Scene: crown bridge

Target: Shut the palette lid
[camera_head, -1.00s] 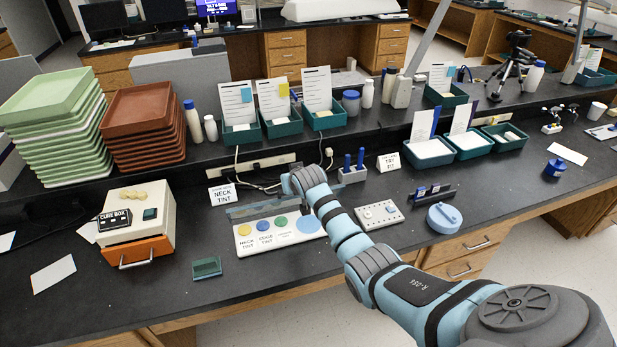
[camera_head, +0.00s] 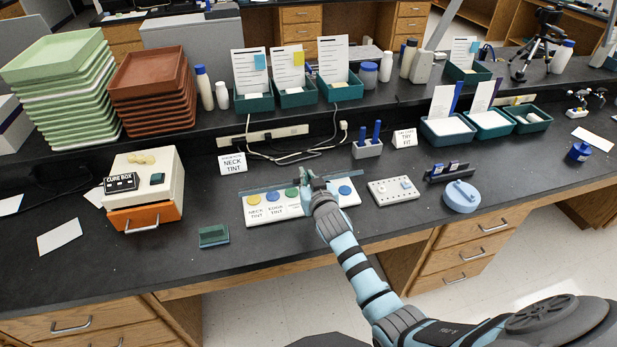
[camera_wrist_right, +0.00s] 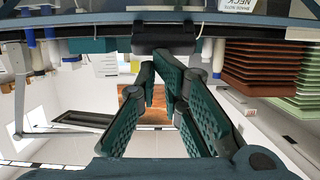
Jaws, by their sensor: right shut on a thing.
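The white palette (camera_head: 268,218) lies on the black bench with yellow, blue, green and light-blue round wells and printed labels. Its grey see-through lid (camera_head: 262,190) shows as a thin raised strip along the back edge, so the palette is open. My right gripper (camera_head: 317,186) is over the palette's back edge, between the green and light-blue wells, and the arm hides part of the palette. In the right wrist view its green fingers (camera_wrist_right: 166,68) close in at a dark block (camera_wrist_right: 165,38) on the lid's edge. My left gripper is not in view.
A cure box (camera_head: 145,190) and a small green block (camera_head: 213,236) are to the left. A pegged white board (camera_head: 391,191) and a round blue container (camera_head: 461,196) are to the right. Bare bench lies in front.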

